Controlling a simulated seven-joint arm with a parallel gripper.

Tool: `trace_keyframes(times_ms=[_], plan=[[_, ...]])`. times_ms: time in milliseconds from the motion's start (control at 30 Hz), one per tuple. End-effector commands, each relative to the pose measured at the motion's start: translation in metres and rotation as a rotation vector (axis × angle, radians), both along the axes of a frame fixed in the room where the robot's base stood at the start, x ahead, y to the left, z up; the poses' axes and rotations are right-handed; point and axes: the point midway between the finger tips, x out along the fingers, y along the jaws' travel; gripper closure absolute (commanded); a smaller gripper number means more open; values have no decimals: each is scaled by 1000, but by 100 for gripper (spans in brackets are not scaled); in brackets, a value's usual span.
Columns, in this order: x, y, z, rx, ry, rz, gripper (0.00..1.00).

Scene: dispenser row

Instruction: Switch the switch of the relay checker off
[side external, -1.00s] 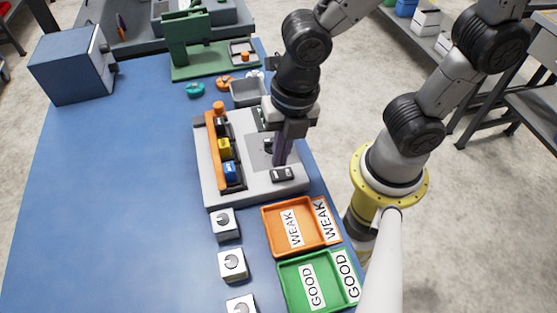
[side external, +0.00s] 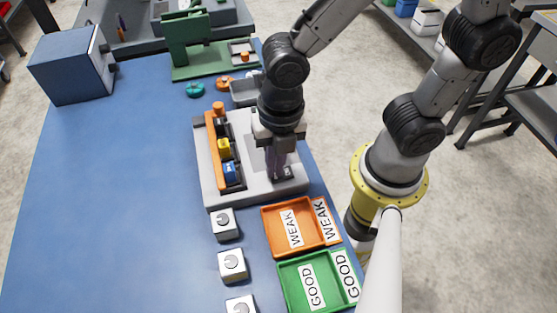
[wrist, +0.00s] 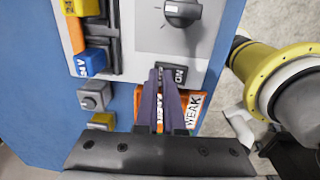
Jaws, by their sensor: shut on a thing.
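The relay checker (side external: 222,193) is a pale grey box on the blue table. Its switch (wrist: 178,75) is a small black rocker near the box's front edge, marked ON on the side that shows in the wrist view; the other side is behind my fingertips. In the side view part of the switch (side external: 289,172) shows beside the fingers. My gripper (wrist: 160,72) points down at the switch, its fingertips close together and shut on it. The other marking and the rocker's tilt are hidden.
A black rotary knob (wrist: 182,12) sits on the checker behind the switch. Yellow and blue blocks (side external: 229,171) stand in a rack on its left. An orange WEAK tray (side external: 270,237) and a green GOOD tray (side external: 293,291) lie in front.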

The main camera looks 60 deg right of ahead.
Motion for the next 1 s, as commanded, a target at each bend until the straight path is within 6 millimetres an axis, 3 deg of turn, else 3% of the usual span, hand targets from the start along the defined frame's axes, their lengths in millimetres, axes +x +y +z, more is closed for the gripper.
trace_keyframes(times_ms=[267,1000], plan=[[-8,-7,-7,-16,18,0,100],[-17,-16,2,-17,20,1,100]])
